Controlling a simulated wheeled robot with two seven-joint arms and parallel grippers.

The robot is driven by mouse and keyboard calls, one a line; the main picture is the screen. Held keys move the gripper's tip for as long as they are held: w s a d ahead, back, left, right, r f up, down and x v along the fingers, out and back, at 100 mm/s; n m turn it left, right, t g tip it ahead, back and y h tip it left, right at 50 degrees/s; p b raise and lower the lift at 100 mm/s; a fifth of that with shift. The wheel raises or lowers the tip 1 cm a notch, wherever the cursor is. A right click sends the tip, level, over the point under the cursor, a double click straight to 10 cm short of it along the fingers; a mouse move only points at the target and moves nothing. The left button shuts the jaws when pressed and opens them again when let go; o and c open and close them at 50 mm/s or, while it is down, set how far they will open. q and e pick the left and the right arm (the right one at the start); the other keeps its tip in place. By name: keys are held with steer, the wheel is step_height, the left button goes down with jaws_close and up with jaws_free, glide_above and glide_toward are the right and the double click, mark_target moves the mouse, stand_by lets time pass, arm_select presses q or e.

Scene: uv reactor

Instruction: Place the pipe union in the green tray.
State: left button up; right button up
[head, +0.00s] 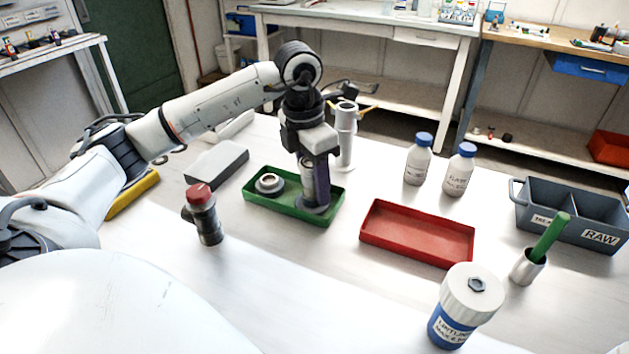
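The green tray (262,203) lies on the white table, left of the middle. A pale, flanged ring-shaped fitting (269,183) rests in its left part. My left gripper (314,190) points down over the tray's right part. A grey metal piece with a round base (314,209) shows at its fingertips, low in the tray; the fingers cover most of it. I cannot tell which of these two fittings is the pipe union. I also cannot tell whether the fingers grip the grey piece or stand around it. My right gripper is out of view.
A red tray (418,234) lies to the right. A red-capped dark fitting (205,214) stands left of the green tray, and a pale post (345,136) behind it. Bottles (418,160), a grey bin (568,215) and a white-lidded jar (466,304) stand rightward.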

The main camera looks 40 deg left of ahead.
arm_select(q)
steer(key=shift+o, duration=1.3)
steer(key=r, duration=0.7)
steer(key=s+r+p, duration=0.1)
steer(key=r, duration=0.3)
steer(key=shift+a, duration=0.2)
steer(key=shift+s+r, duration=0.2)
steer(key=shift+r, duration=0.45)
